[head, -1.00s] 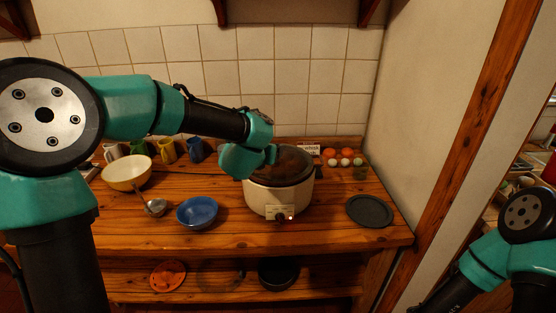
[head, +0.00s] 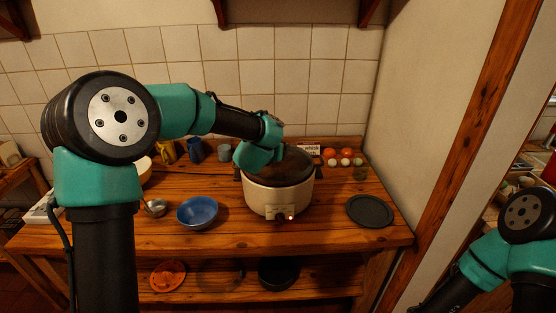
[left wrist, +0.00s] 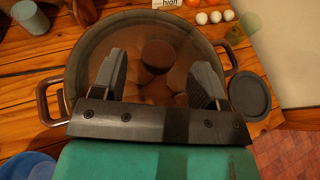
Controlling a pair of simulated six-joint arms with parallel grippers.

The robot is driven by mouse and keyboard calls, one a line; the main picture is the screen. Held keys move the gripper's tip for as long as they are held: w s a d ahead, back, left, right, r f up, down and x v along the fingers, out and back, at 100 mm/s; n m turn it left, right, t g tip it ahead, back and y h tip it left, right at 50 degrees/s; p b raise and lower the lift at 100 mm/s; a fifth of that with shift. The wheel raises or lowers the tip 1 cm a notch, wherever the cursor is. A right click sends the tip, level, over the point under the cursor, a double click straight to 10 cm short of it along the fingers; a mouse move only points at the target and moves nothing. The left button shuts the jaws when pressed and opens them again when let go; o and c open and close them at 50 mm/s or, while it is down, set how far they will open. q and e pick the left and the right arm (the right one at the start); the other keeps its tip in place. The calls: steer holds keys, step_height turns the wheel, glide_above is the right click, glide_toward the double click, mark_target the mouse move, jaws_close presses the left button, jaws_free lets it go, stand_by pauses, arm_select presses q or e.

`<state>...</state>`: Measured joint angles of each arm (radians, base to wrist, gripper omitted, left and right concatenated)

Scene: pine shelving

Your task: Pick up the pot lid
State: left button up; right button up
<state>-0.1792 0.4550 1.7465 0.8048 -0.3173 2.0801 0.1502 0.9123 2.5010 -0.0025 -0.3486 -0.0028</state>
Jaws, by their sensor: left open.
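The pot lid (left wrist: 137,42) is round, glassy and brownish with a dark round knob (left wrist: 158,55). It sits on the cream slow cooker (head: 279,197), which stands on the wooden shelf top. The lid also shows in the head view (head: 294,167), partly hidden by my left gripper. My left gripper (left wrist: 160,72) is open over the lid, its two fingers apart on either side of the knob in the left wrist view. I cannot tell how high the fingertips are above the lid. My right arm shows at the lower right of the head view, but its gripper is out of frame.
A blue bowl (head: 197,213) and a ladle (head: 154,207) stand left of the cooker. A dark round plate (head: 370,211) lies to its right. Mugs (head: 196,150) stand behind on the left, eggs and tomatoes (head: 345,157) behind on the right.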

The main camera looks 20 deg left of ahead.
arm_select(q)
steer(key=shift+x, duration=1.8)
steer(key=shift+a, duration=0.1)
steer(key=shift+c, duration=0.3)
jaws_close()
